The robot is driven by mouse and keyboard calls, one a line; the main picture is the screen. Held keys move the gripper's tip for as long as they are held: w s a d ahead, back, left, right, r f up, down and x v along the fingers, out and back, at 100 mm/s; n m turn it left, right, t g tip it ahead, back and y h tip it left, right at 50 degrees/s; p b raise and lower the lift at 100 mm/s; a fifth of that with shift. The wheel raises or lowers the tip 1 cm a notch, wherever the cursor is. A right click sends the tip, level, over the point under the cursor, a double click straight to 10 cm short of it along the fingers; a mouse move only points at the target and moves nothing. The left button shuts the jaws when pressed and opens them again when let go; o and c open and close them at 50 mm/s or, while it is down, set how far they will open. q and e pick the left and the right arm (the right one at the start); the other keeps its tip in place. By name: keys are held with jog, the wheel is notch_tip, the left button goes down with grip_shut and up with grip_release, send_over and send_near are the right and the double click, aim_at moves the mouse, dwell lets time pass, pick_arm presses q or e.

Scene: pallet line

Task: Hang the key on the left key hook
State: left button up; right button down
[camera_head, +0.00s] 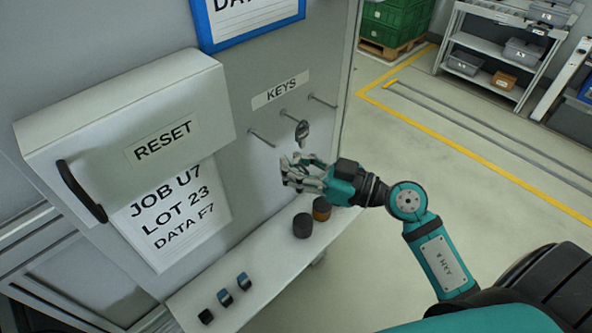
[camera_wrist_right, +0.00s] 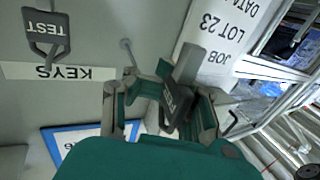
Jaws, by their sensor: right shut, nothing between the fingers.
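A small plate marked KEYS (camera_head: 281,90) has three metal pegs below it: the left hook (camera_head: 262,138), a middle one and a right one (camera_head: 322,101). A key (camera_head: 302,130) hangs at the middle hook. In the right wrist view, which is upside down, a dark key tag marked TEST (camera_wrist_right: 45,28) shows at top left. My right gripper (camera_head: 288,173) is shut, below and right of the left hook. A second dark tag marked TEST (camera_wrist_right: 177,100), with a grey bar, shows by its fingers; contact is unclear. My left gripper is out of view.
The white RESET box (camera_head: 135,110) with a black handle juts out at left. A ledge (camera_head: 262,262) below carries two dark round knobs (camera_head: 302,225) and several small switches. The floor at right is open; a shelf rack (camera_head: 500,50) and green crates stand farther back.

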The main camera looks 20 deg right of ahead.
aim_at(248, 139)
jog(key=w+b, duration=0.1)
jog(key=w, duration=0.1)
jog(key=w+a+b, duration=0.1)
jog(key=w, duration=0.1)
jog(key=w+a+b, duration=0.1)
jog(key=w, duration=0.1)
jog(key=shift+w+a+f, duration=0.1)
jog(key=shift+w+f, duration=0.2)
jog(key=shift+w, duration=0.1)
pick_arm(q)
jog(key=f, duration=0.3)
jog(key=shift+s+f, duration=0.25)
pick_arm(e)
jog(key=shift+f, duration=0.15)
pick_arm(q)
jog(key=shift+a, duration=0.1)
pick_arm(e)
jog(key=shift+f, duration=0.1)
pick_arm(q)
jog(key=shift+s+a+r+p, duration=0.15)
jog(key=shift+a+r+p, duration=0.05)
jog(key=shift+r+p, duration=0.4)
pick_arm(e)
jog(key=shift+w+a+r, duration=0.15)
jog(key=shift+w+r, duration=0.05)
jog(key=shift+w, duration=0.85)
dwell(0.4)
